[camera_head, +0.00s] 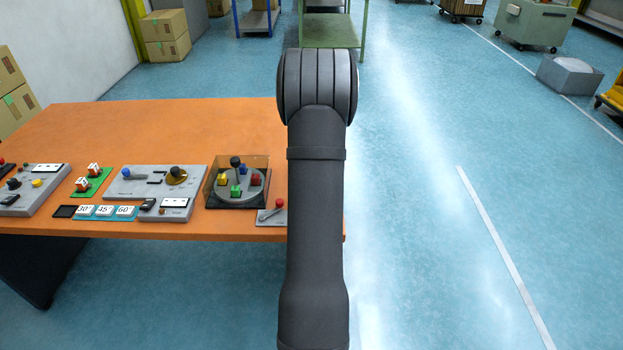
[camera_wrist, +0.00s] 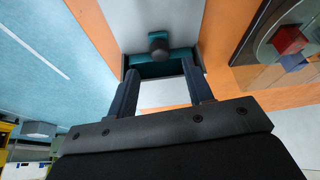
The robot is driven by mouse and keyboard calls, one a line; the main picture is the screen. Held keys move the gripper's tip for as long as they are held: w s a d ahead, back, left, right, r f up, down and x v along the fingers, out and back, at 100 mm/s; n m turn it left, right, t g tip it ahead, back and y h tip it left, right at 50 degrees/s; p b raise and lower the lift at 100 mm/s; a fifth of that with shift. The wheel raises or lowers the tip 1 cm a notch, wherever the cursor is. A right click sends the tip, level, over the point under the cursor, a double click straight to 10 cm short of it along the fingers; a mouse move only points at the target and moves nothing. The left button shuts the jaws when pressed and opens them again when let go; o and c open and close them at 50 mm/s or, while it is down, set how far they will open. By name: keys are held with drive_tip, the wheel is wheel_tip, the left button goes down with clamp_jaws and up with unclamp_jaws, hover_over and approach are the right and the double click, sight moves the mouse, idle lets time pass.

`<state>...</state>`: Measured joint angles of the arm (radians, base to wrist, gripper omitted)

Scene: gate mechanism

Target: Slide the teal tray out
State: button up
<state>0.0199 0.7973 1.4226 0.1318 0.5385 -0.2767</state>
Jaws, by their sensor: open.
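The teal tray (camera_wrist: 145,70) shows in the wrist view, set in a pale grey housing (camera_wrist: 165,14). My gripper (camera_wrist: 160,68) is open, with one finger on each side of the tray's front part. The knob appears just beyond the fingertips, in line with the gap between them. I see nothing held, and I cannot tell whether the fingers touch the tray. In the head view, my arm covers this area and the tray does not show.
The orange table (camera_head: 180,118) holds a clear-walled box with a coloured-block turntable (camera_head: 238,185), which also shows right of my gripper in the wrist view (camera_wrist: 290,42). A grey panel with a red lever (camera_head: 272,216) is partly behind my arm. Open floor lies right of the table.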

drive_tip(key=shift+x, duration=2.55)
drive_tip(key=shift+c, duration=0.5)
clamp_jaws()
